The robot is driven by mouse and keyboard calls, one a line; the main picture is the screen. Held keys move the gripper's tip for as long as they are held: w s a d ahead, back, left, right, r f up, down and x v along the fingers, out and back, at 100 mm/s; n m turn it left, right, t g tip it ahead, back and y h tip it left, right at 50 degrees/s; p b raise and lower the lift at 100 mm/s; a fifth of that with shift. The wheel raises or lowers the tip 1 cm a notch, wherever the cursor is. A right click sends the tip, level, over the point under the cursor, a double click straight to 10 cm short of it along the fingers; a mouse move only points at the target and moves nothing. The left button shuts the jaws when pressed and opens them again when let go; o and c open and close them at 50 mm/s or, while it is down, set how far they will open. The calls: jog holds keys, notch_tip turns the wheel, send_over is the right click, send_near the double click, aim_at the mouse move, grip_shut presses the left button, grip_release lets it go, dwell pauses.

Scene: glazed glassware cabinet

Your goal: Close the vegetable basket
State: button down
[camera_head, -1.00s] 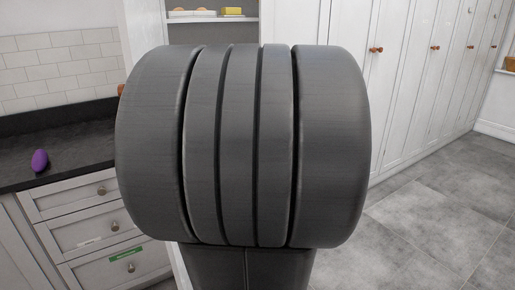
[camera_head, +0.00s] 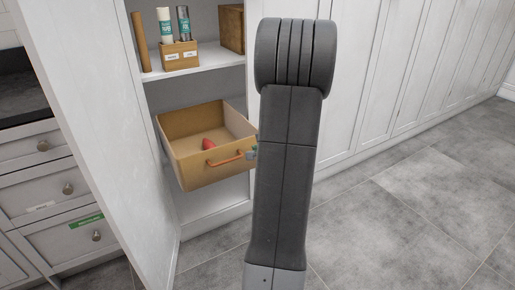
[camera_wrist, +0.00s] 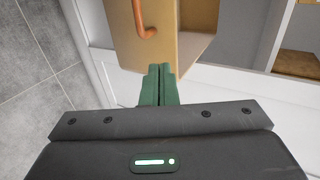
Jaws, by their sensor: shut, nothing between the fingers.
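The vegetable basket (camera_head: 205,176) is a tan wooden box drawer, pulled out of the open white cabinet. A red vegetable (camera_head: 207,144) lies inside. Its front has a copper-orange bar handle (camera_head: 225,159), also seen in the wrist view (camera_wrist: 143,22) at the top. My gripper (camera_wrist: 160,69) has green fingers pressed together, empty, close to the basket's front and apart from the handle in that picture. Whether the fingertips touch the basket (camera_wrist: 195,45), I cannot tell. In the head view my arm hides most of the gripper, which shows at the basket's right front corner.
An open white cabinet door (camera_head: 95,110) stands left of the basket. A shelf (camera_head: 195,67) above holds a small wooden box with bottles (camera_head: 180,55) and a rolling-pin-like rod (camera_head: 141,42). Counter drawers (camera_head: 45,185) are at left. Grey tiled floor (camera_head: 400,220) is clear at right.

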aim_at(240, 142)
jog(key=x, duration=0.6)
jog(key=r+x, duration=0.1)
jog(key=x, duration=0.2)
jog(key=shift+w+a+f, duration=0.2)
jog(key=shift+w+a, duration=0.15)
jog(key=shift+w, duration=0.2)
jog(key=shift+w+a, duration=0.4)
jog(key=shift+w, duration=0.25)
